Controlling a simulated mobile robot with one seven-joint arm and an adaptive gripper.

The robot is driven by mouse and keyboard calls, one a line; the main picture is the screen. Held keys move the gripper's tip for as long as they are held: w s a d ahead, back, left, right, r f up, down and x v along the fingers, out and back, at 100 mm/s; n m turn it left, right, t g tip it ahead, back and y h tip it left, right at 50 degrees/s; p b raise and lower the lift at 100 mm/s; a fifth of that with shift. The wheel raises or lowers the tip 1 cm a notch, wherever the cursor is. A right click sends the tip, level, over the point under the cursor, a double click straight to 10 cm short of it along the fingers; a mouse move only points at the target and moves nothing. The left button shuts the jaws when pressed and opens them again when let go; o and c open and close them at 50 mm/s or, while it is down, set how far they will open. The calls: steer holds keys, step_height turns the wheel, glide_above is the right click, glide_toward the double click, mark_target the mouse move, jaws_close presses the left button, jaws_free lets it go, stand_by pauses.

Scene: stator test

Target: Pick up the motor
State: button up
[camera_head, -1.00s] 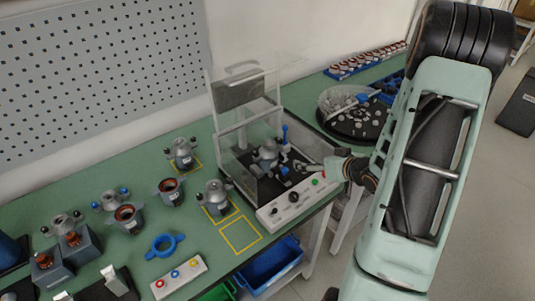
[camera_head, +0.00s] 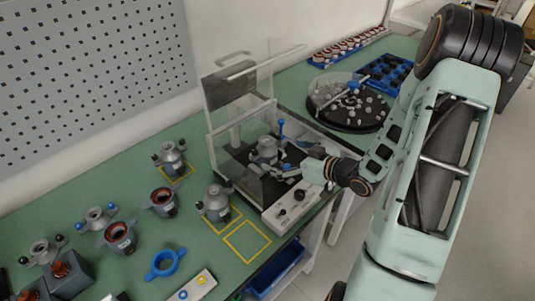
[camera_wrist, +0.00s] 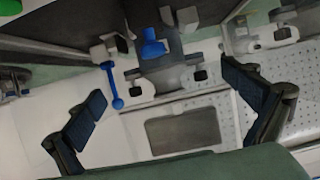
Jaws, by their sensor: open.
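A grey motor (camera_head: 265,151) with dark knobs sits inside the clear-walled test stand (camera_head: 222,155). My gripper (camera_head: 292,169) is at the stand's open right side, just right of the motor and apart from it. In the wrist view my gripper (camera_wrist: 165,86) has its two dark fingers spread wide, with nothing between them. A grey body with two black knobs, which looks like the motor (camera_wrist: 165,72), lies beyond the fingertips. A blue lever with a ball end (camera_wrist: 113,85) is beside it. The motor's lower part is hard to make out.
Similar motors (camera_head: 216,201) stand on the green table to the left. An empty yellow square (camera_head: 247,241) is marked near the edge. A round dark tray (camera_head: 350,112) stands behind right.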

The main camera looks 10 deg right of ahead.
mark_target(267, 150)
steer(key=p+x, duration=0.1)
steer(key=x, duration=0.5)
steer(key=shift+w+a, duration=0.3)
steer(key=shift+a, duration=0.1)
steer(key=c, duration=1.7)
steer(key=shift+r, duration=0.15)
